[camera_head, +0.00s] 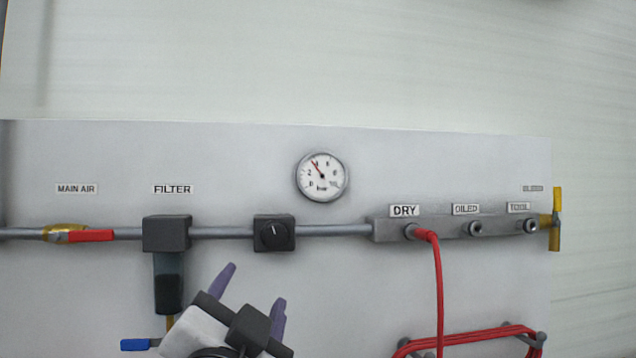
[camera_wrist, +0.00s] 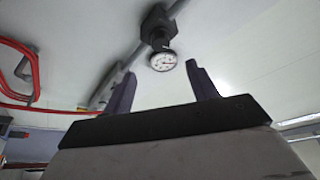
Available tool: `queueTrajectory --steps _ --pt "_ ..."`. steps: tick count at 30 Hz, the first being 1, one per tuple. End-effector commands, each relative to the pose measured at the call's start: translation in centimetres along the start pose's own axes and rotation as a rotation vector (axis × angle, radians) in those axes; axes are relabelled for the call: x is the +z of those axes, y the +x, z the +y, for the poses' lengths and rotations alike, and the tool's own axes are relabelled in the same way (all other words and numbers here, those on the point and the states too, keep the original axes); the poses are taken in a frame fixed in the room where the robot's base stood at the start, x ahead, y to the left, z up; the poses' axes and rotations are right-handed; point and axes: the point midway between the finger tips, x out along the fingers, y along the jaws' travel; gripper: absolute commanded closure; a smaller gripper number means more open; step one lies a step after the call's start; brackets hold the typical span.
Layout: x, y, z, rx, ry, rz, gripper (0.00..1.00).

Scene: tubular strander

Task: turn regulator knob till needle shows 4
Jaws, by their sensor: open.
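The regulator (camera_head: 274,233) is a dark square block on the pipe, with a round black knob (camera_head: 273,235) on its front. A white line on the knob points up and slightly right. The round white gauge (camera_head: 322,175) is up and right of it. Its red needle points up and left, just past the 2, close to the top-left mark, which it partly covers. My gripper (camera_head: 254,286) is open and empty, below the regulator and apart from the knob. In the wrist view, the regulator (camera_wrist: 157,26) and gauge (camera_wrist: 163,60) appear beyond my spread fingers (camera_wrist: 160,76).
Left of the regulator are the filter (camera_head: 167,233) with its dark bowl and a red valve handle (camera_head: 90,236). A blue handle (camera_head: 135,344) is below. To the right, a manifold (camera_head: 390,229) carries a red hose (camera_head: 438,290) that hangs down.

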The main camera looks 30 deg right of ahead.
Motion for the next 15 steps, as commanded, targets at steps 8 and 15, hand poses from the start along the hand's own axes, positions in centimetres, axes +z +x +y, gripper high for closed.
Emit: queueTrajectory --steps 8,15 --pt "-1.0 1.1 1.7 -0.105 -0.24 0.003 0.42" --pt "-2.0 0.9 3.8 -0.259 -0.565 -0.006 0.42"
